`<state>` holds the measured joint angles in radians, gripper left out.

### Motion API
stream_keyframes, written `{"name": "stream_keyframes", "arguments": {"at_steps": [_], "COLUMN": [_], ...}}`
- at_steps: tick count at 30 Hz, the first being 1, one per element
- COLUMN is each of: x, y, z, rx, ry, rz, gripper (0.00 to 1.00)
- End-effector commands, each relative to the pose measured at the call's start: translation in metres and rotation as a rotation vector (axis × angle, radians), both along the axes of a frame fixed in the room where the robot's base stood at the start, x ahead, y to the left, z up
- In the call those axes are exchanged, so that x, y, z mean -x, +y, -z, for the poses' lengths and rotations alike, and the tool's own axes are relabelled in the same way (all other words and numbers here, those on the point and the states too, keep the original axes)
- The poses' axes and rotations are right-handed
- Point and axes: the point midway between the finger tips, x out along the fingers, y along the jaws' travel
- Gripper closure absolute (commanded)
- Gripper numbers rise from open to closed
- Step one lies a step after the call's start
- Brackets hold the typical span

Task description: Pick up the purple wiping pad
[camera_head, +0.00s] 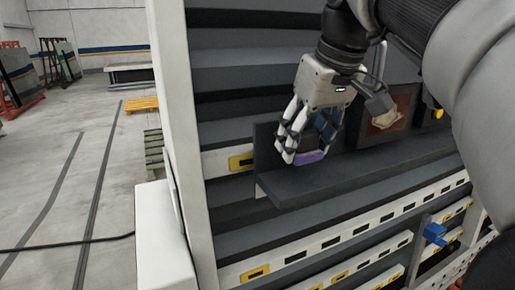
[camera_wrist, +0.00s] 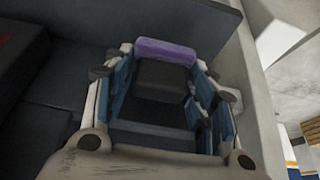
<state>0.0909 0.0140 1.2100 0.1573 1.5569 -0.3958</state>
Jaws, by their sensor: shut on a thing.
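The purple wiping pad (camera_head: 310,157) is at the fingertips of my gripper (camera_head: 302,148), low over the dark grey shelf (camera_head: 345,172). In the wrist view the purple pad (camera_wrist: 166,52) shows as a band at the far end, with a dark block-like body behind it between the fingers. My gripper (camera_wrist: 160,75) is shut on the pad, with one finger on each side. I cannot tell whether the pad touches the shelf.
A dark box with a reddish-brown front (camera_head: 388,118) stands on the shelf to the right, with a tan crumpled thing (camera_head: 386,119) at it. A white upright post (camera_head: 178,110) bounds the rack on the left. A blue thing (camera_head: 435,234) sits lower right.

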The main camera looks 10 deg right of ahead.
Motion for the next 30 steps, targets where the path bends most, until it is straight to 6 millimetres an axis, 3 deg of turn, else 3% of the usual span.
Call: {"name": "stream_keyframes", "arguments": {"at_steps": [16, 30], "x": [-0.001, 0.0], "y": [0.0, 0.0], "z": [-0.131, -0.146], "rx": [0.0, 0.0], "ry": [-0.002, 0.0], "rz": [0.0, 0.0], "gripper": [0.72, 0.72]}}
